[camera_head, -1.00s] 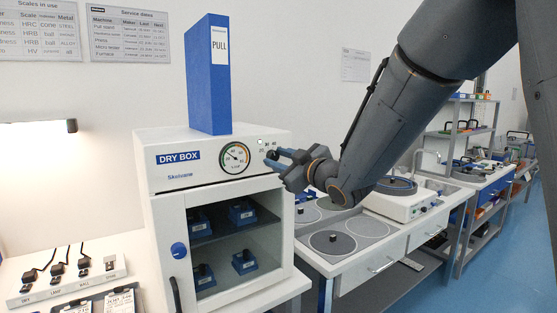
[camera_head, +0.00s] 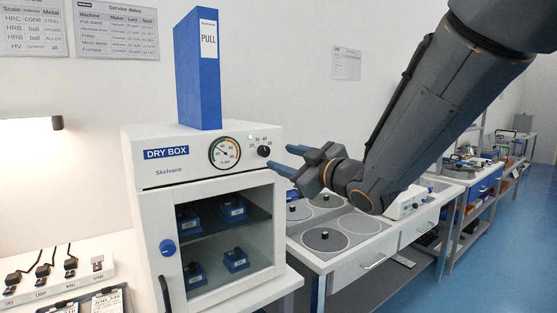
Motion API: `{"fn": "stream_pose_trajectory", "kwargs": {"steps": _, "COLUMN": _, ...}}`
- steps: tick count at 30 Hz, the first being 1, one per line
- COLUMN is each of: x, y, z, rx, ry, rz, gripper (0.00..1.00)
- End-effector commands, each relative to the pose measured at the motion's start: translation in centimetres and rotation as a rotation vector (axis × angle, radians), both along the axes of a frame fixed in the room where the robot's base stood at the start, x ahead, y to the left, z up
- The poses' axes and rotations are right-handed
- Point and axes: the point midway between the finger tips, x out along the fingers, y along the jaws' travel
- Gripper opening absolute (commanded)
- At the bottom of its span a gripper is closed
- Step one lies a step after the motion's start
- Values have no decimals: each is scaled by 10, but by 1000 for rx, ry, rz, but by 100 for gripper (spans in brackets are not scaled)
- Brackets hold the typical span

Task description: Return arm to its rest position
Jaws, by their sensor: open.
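My gripper (camera_head: 284,160) is at the end of my dark grey arm, which comes in from the upper right. Its blue-tipped fingers are apart and hold nothing. They point left toward the black knob (camera_head: 264,151) on the front of the white dry box (camera_head: 207,146), with a small gap in the picture. The dry box has a round gauge (camera_head: 225,152) and a lit green lamp. Its glass door (camera_head: 225,245) looks closed, with several blue blocks on the shelves behind it.
A blue binder (camera_head: 197,75) marked PULL stands on the dry box. To the right, a bench (camera_head: 345,272) with round grey plates lies below my arm. Further right are shelves (camera_head: 480,215) and open blue floor (camera_head: 500,270). Sockets with plugs (camera_head: 60,280) sit at lower left.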

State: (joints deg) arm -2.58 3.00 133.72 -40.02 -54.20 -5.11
Motion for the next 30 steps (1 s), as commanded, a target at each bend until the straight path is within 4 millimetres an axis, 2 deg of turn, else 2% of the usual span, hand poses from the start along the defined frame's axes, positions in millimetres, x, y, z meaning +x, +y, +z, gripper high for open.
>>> {"fn": "stream_pose_trajectory", "kwargs": {"steps": 12, "x": -4, "y": -3, "z": -1, "rx": 0, "ry": 4, "rz": -3, "gripper": 43}}
{"fn": "stream_pose_trajectory", "kwargs": {"steps": 14, "x": -2, "y": -7, "z": -7, "rx": -4, "ry": 24, "rz": -21, "gripper": 43}}
{"fn": "stream_pose_trajectory", "kwargs": {"steps": 16, "x": 1, "y": -17, "z": -21, "rx": -10, "ry": 76, "rz": -65, "gripper": 43}}
{"fn": "stream_pose_trajectory", "kwargs": {"steps": 17, "x": 2, "y": -24, "z": -31, "rx": -14, "ry": 109, "rz": -92, "gripper": 43}}
{"fn": "stream_pose_trajectory", "kwargs": {"steps": 20, "x": 1, "y": -55, "z": -75, "rx": -29, "ry": 270, "rz": -219, "gripper": 43}}
{"fn": "stream_pose_trajectory", "kwargs": {"steps": 23, "x": -15, "y": -91, "z": -131, "rx": -39, "ry": 477, "rz": -367, "gripper": 43}}
{"fn": "stream_pose_trajectory", "kwargs": {"steps": 24, "x": -26, "y": -104, "z": -152, "rx": -42, "ry": 564, "rz": -424, "gripper": 43}}
{"fn": "stream_pose_trajectory", "kwargs": {"steps": 26, "x": -47, "y": -122, "z": -184, "rx": -45, "ry": 696, "rz": -504, "gripper": 43}}
{"fn": "stream_pose_trajectory", "kwargs": {"steps": 29, "x": -92, "y": -145, "z": -231, "rx": -44, "ry": 920, "rz": -624, "gripper": 43}}
{"fn": "stream_pose_trajectory", "kwargs": {"steps": 30, "x": -113, "y": -152, "z": -247, "rx": -44, "ry": 1010, "rz": -667, "gripper": 43}}
